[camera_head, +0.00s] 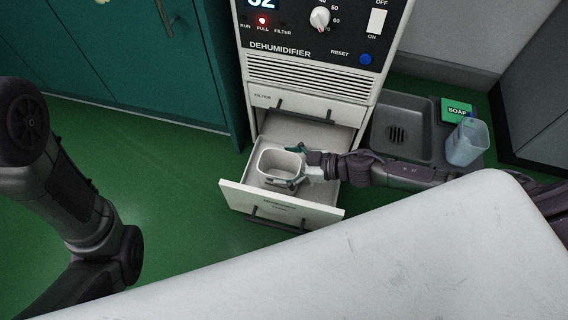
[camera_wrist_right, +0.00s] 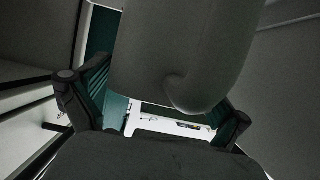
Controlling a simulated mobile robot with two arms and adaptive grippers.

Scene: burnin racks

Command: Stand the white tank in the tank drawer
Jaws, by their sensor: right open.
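The white tank (camera_head: 268,163), an open-topped box with rounded corners, stands upright inside the pulled-out tank drawer (camera_head: 238,196) at the bottom of the dehumidifier. My right gripper (camera_head: 296,165) reaches in from the right, its fingers on either side of the tank's right end. It is open. In the right wrist view the tank (camera_wrist_right: 185,50) fills the upper middle between the two teal-padded fingers and looks grey in shadow. Whether the pads touch it I cannot tell. My left arm shows at the left; its gripper is out of view.
The dehumidifier (camera_head: 312,75) has a shut filter drawer (camera_head: 305,104) above the tank drawer. A white surface (camera_head: 400,250) fills the foreground. Green floor lies free at left.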

